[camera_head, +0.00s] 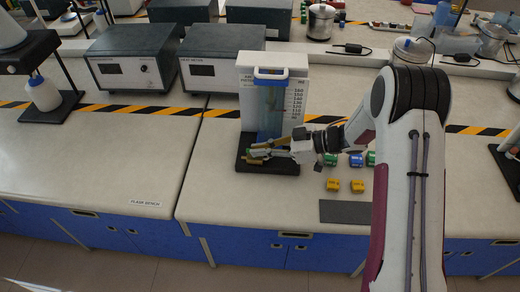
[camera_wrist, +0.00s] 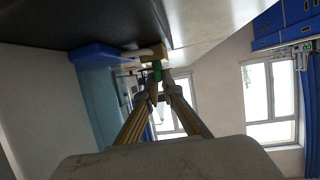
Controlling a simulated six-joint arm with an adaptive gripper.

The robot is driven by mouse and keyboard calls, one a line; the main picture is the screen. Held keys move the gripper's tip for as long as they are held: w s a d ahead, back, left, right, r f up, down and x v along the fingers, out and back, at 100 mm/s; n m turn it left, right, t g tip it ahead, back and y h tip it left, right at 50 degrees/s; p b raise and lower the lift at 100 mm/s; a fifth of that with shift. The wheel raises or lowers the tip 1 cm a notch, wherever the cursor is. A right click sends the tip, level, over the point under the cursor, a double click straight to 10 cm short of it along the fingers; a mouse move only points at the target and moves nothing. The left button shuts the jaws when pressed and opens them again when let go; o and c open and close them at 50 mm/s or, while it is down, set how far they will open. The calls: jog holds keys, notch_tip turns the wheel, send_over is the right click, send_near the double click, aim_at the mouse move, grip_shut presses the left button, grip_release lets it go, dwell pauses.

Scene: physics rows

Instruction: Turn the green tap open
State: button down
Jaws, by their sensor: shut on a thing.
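The green tap (camera_wrist: 157,71) sits at the end of a short brass-coloured spout (camera_wrist: 146,53) low on a clear column of blue liquid (camera_head: 270,112). My gripper (camera_head: 258,153) is at the front of the column, just above its black base (camera_head: 268,168). In the wrist view its two fingers (camera_wrist: 160,92) converge on the tap and are shut on it. The fingers hide much of the tap in the head view, and its exact turn angle cannot be told.
A white scale board (camera_head: 297,96) stands behind the column. Several small green, blue and yellow blocks (camera_head: 333,184) lie to the right, by a dark mat (camera_head: 345,211). Grey instrument boxes (camera_head: 130,62) stand at the back left. The bench at left front is clear.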

jog(key=shift+w+n+g, duration=0.15)
jog(key=shift+n+g, duration=0.55)
jog(key=shift+g, duration=0.1)
jog(key=c, duration=2.2)
grip_release()
jog(key=shift+d, duration=0.15)
jog(key=v, duration=1.1)
jog(key=shift+d+r, duration=0.15)
jog(key=shift+d, duration=0.15)
